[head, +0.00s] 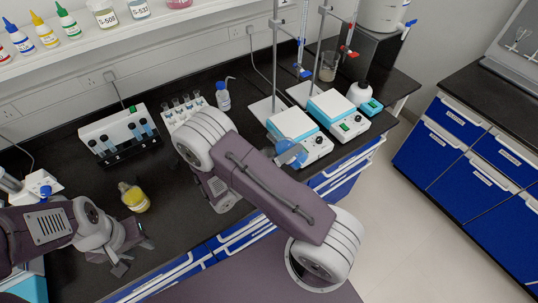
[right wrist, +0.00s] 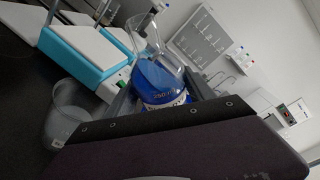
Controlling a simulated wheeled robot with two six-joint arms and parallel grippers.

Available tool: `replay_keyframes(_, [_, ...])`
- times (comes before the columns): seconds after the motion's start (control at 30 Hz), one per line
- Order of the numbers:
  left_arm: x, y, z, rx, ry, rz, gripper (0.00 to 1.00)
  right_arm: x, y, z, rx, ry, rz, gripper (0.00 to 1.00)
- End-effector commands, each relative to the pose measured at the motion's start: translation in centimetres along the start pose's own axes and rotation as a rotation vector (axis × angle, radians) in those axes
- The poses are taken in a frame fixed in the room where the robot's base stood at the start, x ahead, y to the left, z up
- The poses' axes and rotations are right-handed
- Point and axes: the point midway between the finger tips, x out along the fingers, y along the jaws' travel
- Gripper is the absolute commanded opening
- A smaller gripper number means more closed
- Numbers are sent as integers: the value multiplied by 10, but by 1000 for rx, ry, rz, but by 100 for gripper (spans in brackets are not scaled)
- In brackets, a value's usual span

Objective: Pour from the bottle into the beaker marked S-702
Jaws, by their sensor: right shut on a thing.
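In the right wrist view my right gripper (right wrist: 160,100) is shut on a clear vessel (right wrist: 153,75) with blue liquid, which narrows away from the jaws. In the head view the vessel (head: 290,152) shows past my right arm, in front of a stirrer; the arm hides most of the gripper. A clear, seemingly empty beaker (right wrist: 68,115) stands near the stirrer in the right wrist view; no marking on it is readable. I cannot make out S-702 anywhere. My left gripper (head: 132,256) is open and empty near the bench's front edge, below a yellow bottle (head: 135,198).
Two white and blue stirrers (head: 340,112) with clamp stands are on the right of the black bench. A tube rack (head: 118,135), a vial rack (head: 185,108) and a blue-capped bottle (head: 223,97) stand at the back. The shelf above holds labelled beakers, including S-509 (head: 106,18).

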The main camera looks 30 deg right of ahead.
Motion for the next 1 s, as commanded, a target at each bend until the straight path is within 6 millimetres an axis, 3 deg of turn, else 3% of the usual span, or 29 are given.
replay_keyframes(1.0, [6, 0, 1, 0, 0, 0, 36, 1, 1, -3, -57, -12, -22, 0])
